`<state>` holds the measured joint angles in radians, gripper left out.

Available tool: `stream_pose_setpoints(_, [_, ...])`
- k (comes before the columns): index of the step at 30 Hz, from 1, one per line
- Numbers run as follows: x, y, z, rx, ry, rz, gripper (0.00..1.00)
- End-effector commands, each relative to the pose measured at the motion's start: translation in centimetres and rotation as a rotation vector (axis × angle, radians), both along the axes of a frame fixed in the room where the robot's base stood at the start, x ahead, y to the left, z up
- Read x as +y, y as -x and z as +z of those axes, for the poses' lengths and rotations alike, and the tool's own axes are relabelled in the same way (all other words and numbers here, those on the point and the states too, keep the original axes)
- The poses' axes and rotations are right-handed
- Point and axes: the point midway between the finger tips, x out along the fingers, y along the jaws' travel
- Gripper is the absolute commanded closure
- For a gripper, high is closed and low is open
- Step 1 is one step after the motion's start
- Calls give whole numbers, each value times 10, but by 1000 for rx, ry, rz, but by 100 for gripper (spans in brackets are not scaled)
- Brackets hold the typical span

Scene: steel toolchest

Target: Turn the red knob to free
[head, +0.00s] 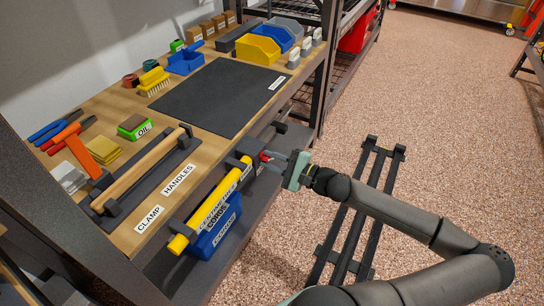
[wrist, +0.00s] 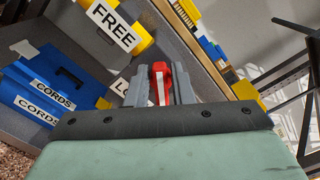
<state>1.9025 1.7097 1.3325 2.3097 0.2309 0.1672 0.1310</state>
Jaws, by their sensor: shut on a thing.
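The red knob (wrist: 160,82) has a white stripe and sits between the two grey fingers of my gripper (wrist: 160,92) in the wrist view. The fingers are shut on it. In the head view the knob (head: 265,156) is a small red spot at the tip of my gripper (head: 275,160), beside the yellow bar along the bench front. A FREE label (wrist: 113,25) shows up and left of the knob in the wrist view. Another label (wrist: 122,88), starting with L, is partly hidden behind the left finger.
A yellow bar (head: 205,208) runs along the bench front, with a blue CORDS bin (head: 215,235) below it. The bench top (head: 215,122) holds a clamp with a wooden handle (head: 140,175), bins and tools. Open floor (head: 440,110) lies to the right.

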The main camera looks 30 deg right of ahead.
Motion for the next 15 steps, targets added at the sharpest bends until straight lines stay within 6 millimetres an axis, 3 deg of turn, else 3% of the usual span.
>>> stream_pose_setpoints(15, [1, 2, -8, -244, 375, -1, 100])
